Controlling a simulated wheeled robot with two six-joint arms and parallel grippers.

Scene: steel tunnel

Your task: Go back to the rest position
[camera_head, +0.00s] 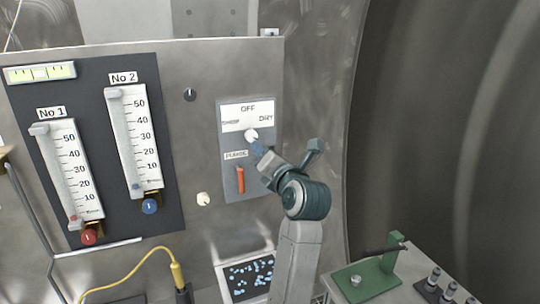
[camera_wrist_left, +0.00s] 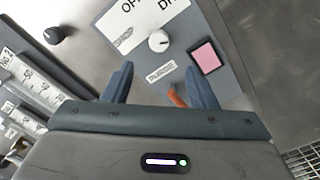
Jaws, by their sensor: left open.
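My left gripper (camera_head: 286,150) is open and empty in front of the grey control plate, just right of and below the white selector knob (camera_head: 251,134). One finger appears close to the knob; I cannot tell whether it touches. My right gripper is not in view.
Two gauges, No 1 (camera_head: 72,170) and No 2 (camera_head: 132,140), stand on the left of the panel. A yellow cable (camera_head: 125,272) runs below. A pink square (camera_wrist_left: 205,57) sits beside the knob. A green stand (camera_head: 370,277) is at lower right. The curved tunnel wall (camera_head: 450,130) is right.

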